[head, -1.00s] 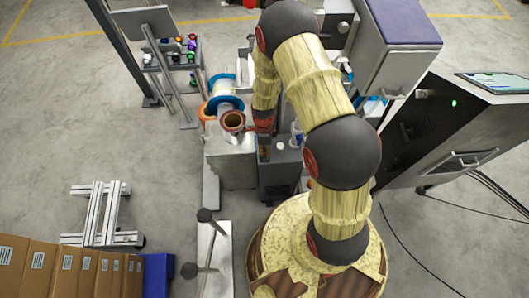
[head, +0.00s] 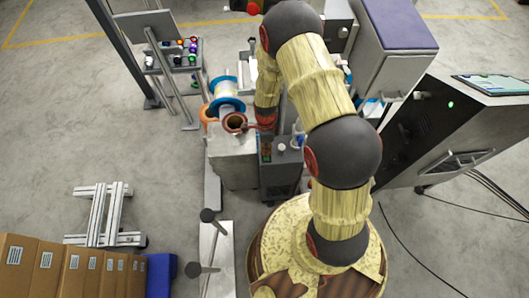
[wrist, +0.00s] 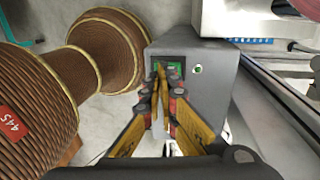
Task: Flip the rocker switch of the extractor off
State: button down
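The extractor (head: 281,172) is a dark grey box on the floor near the middle of the head view; its grey top fills the middle of the wrist view (wrist: 208,100). A rocker switch (wrist: 174,69) with green showing sits in a dark recess on that top. A small round green light (wrist: 197,69) is to its right. My gripper (wrist: 166,72), with black and yellow fingers, is over the switch. Its fingers converge with the tips close together and nothing between them, and they hide part of the switch. I cannot tell whether the tips touch it.
In the head view, a spool with blue flanges (head: 226,105) is beside my gripper. A grey cabinet (head: 400,70) and a dark console (head: 440,130) stand to the right.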

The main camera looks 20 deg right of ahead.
notch_tip(320, 180, up, 11)
jog(key=s+p, duration=0.2)
jog(key=shift+a, duration=0.4)
jog(key=shift+w+r, duration=0.1)
notch_tip(320, 180, up, 22)
jog(key=f+n+t+b, duration=0.1)
jog(key=n+b, duration=0.1)
jog(key=n, duration=1.7)
send_over(266, 161)
jog(key=s, duration=0.9)
jog(key=s+r+n+t+b, duration=0.1)
jog(key=s+r+t, duration=0.1)
jog(key=r, duration=0.6)
jog(key=s+a+r+n+t+b, duration=0.1)
jog(key=s+r+t, duration=0.2)
jog(key=r, duration=0.6)
jog(key=shift+a+n+t+h, duration=0.3)
jog(key=shift+t, duration=0.5)
